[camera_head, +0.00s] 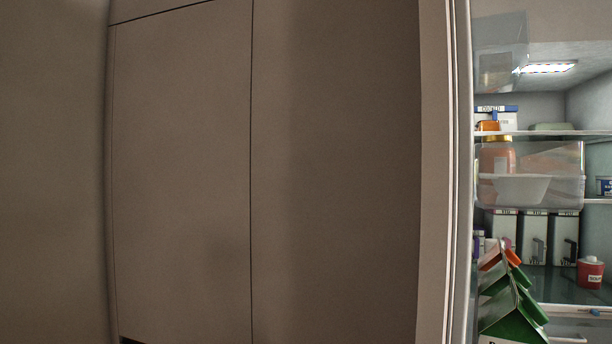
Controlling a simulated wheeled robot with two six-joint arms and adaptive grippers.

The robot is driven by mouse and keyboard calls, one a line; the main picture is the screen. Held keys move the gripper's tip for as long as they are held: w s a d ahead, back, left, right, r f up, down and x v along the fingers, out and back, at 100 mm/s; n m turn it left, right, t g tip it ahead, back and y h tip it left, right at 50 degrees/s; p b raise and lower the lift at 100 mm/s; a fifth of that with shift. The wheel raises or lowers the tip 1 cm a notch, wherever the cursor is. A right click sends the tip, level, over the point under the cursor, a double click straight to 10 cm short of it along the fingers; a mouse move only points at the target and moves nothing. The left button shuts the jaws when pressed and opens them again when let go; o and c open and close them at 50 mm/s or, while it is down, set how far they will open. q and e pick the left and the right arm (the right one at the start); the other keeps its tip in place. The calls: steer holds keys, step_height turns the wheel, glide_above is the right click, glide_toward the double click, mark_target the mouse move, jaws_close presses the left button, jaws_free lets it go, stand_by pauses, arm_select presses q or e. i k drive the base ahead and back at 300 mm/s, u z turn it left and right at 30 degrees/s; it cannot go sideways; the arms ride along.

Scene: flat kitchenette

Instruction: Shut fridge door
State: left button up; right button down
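The fridge stands open at the right edge of the view, and its lit interior (540,110) shows. What looks like the fridge door (438,180) is seen nearly edge-on as a tall brown upright with a pale strip along its right side. I cannot tell how much of the brown panel to its left belongs to the door. Clear bins (570,190) show just right of this edge; one holds a jar (497,157) and a white bowl (520,188). The door's top and bottom are out of view. Neither of my grippers is in view.
Brown cabinet fronts (180,180) fill the left and middle. Green cartons (512,318) stand low beside the door edge. Farther inside are white-and-black cartons (533,240) and a red container (590,272) on glass shelves. No floor shows.

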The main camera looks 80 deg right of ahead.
mark_target(548, 178)
steer(key=i, duration=1.2)
steer(key=z, duration=4.4)
steer(key=i, duration=1)
steer(key=z, duration=2.1)
steer(key=k, duration=0.85)
steer(key=u, duration=1.2)
